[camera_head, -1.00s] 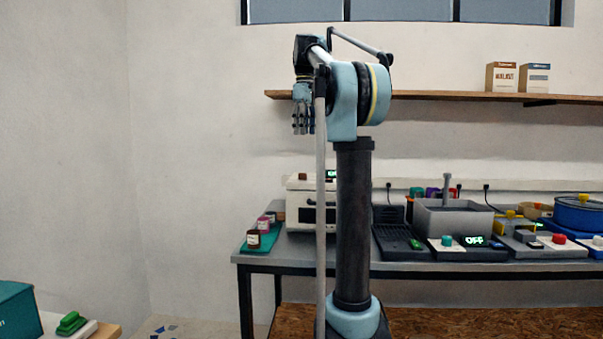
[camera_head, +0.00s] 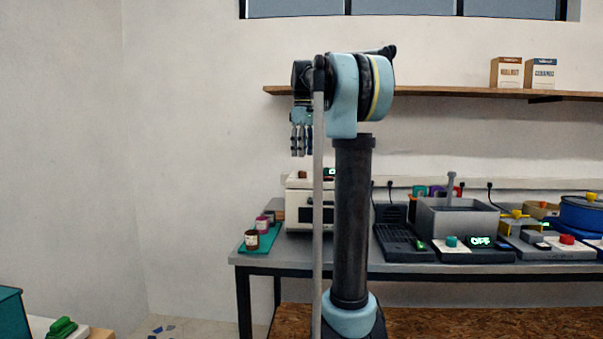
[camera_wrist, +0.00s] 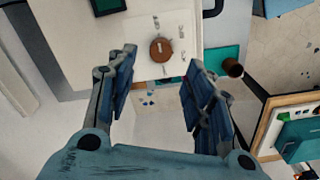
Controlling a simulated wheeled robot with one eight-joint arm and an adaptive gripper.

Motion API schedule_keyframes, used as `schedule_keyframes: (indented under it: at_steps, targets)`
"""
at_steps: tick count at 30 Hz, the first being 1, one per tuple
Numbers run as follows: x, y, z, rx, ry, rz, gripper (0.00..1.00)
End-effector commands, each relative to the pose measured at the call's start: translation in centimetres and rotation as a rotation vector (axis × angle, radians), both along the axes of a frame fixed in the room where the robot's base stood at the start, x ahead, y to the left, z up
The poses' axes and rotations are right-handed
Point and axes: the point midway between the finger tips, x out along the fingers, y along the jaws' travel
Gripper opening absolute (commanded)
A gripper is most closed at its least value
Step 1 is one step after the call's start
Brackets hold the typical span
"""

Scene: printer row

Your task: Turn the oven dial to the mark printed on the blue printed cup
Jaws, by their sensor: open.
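The white oven (camera_head: 297,212) stands at the left of the counter, partly hidden behind my arm. Its brown round dial (camera_head: 303,174) is on top, and also shows in the wrist view (camera_wrist: 161,50) with marks around it on the white surface. My gripper (camera_head: 301,154) hangs fingers down above the oven, apart from the dial. In the wrist view my gripper (camera_wrist: 160,95) is open and empty, with the dial beyond the fingertips. I cannot make out a blue printed cup; several small coloured items (camera_head: 436,191) at the back are partly hidden.
Jars (camera_head: 252,240) stand on a teal mat (camera_head: 272,236) left of the oven. A dark tray (camera_head: 402,243), a grey sink (camera_head: 455,221), panels with knobs and a blue pot (camera_head: 582,214) line the counter to the right. A shelf (camera_head: 430,92) crosses behind my arm.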

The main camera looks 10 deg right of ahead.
Motion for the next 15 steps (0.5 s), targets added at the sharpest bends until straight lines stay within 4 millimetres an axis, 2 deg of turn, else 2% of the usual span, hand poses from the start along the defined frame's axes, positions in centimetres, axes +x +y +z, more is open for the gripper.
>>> schedule_keyframes:
  at_steps: [9,15]
  targets:
    - [0.0,0.0,-5.3,0.0,0.0,0.0,0.47]
    - [0.0,0.0,-7.1,0.0,0.0,0.0,0.47]
